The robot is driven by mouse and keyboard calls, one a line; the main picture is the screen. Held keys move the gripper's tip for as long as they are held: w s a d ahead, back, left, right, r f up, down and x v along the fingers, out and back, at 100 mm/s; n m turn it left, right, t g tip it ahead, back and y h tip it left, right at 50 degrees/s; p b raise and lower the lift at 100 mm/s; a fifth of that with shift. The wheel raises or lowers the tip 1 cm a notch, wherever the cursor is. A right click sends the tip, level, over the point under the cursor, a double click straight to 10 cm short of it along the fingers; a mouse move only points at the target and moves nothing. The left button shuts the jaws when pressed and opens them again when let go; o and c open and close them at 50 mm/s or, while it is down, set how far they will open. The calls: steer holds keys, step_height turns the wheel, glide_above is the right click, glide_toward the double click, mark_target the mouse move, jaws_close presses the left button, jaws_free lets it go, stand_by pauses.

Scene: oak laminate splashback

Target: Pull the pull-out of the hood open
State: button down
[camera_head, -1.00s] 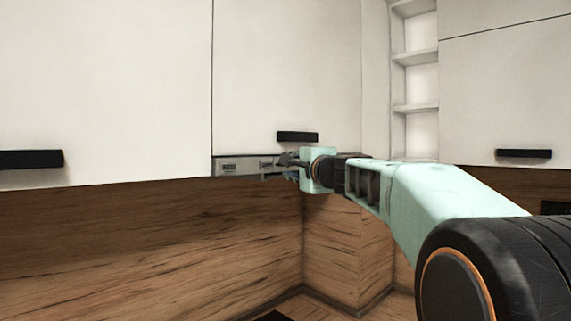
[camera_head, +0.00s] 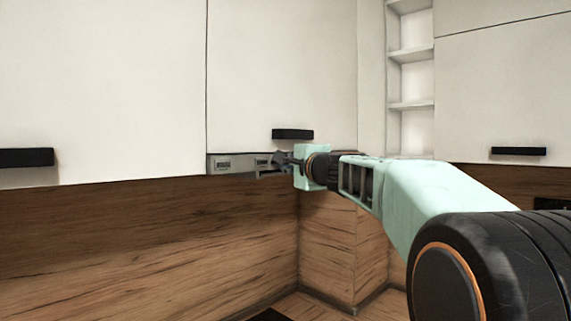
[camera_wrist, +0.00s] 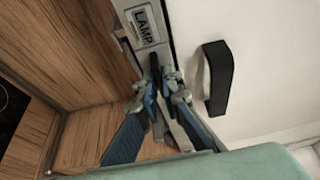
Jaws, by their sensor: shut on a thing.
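The hood (camera_head: 222,165) is a narrow grey metal strip under the white wall cabinet, with small labelled panels on its front. In the wrist view the hood's front (camera_wrist: 150,42) shows a panel marked "LAMP". My gripper (camera_head: 281,162) is at the right part of this strip, reaching in from the right. In the wrist view my gripper (camera_wrist: 163,88) has its fingers close together on the edge of the hood's pull-out, below the LAMP panel. The fingers hide the gripped part.
A black cabinet handle (camera_head: 293,134) sits just above my gripper; it also shows close beside the fingers in the wrist view (camera_wrist: 217,77). The wood splashback (camera_head: 150,230) lies below. Open shelves (camera_head: 411,80) stand at the right. A dark cooktop (camera_wrist: 10,108) shows at lower left.

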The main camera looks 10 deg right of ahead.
steer(key=s+d+b, duration=0.6)
steer(key=s+d, duration=0.2)
steer(key=s, duration=0.3)
steer(key=shift+s+d, duration=0.25)
steer(key=shift+s, duration=0.05)
steer(key=c, duration=2.1)
jaws_free()
